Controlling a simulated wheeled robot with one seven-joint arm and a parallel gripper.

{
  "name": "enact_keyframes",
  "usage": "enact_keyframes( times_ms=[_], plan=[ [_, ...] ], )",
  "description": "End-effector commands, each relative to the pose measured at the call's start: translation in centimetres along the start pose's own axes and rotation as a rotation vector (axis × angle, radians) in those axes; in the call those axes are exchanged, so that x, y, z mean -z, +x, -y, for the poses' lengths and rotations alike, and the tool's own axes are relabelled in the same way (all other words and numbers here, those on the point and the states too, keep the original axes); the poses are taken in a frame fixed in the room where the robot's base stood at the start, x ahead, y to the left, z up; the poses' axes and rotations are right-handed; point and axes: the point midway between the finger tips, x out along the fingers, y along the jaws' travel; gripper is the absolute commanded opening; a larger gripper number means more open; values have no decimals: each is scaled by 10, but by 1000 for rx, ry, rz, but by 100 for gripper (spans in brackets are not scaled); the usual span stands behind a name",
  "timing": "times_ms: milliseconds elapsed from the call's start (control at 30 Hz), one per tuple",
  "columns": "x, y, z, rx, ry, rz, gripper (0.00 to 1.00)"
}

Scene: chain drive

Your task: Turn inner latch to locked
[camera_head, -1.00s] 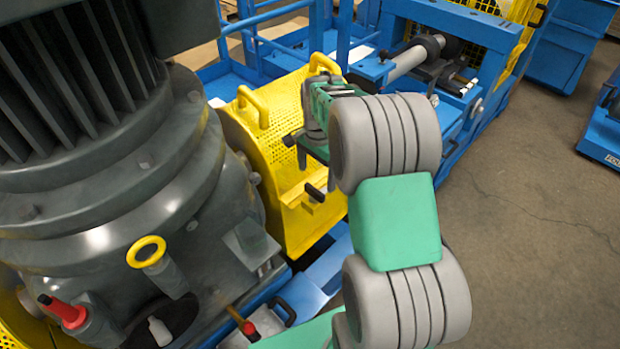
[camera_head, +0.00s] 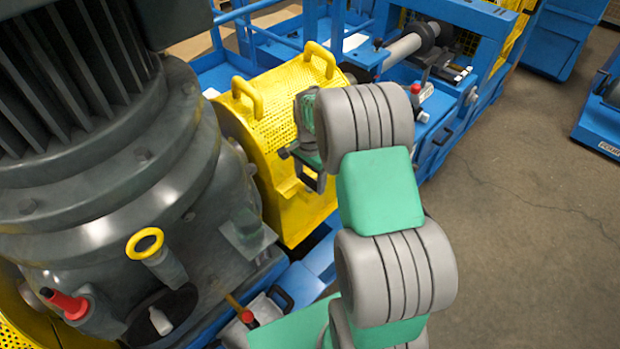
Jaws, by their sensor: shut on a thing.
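The yellow perforated chain guard (camera_head: 285,98) stands beside the big grey motor, with a ledge low on its front. My gripper (camera_head: 312,181) is at the right part of this front, just above the ledge. Its jaws are shut on the small dark latch there. The jaws and my wrist cover most of the latch, so its angle cannot be told. No second latch can be made out.
The grey motor (camera_head: 110,215) fills the left, with a yellow ring (camera_head: 145,243) and a red-topped fitting (camera_head: 66,304). Two yellow handles, one of them here (camera_head: 247,95), rise from the guard. Blue frames and a shaft (camera_head: 402,50) stand behind.

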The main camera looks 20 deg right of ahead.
Motion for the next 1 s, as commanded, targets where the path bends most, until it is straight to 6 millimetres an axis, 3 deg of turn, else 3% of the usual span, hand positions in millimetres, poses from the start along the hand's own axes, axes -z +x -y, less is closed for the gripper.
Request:
enact_keyframes(
  times_ms=[433, 767, 1000],
  plan=[
    [0, 0, 0, 1, -1, 0, 29],
    [0, 0, 0, 1, -43, 0, 29],
    [0, 0, 1, 1, -176, -1, 29]
  ],
)
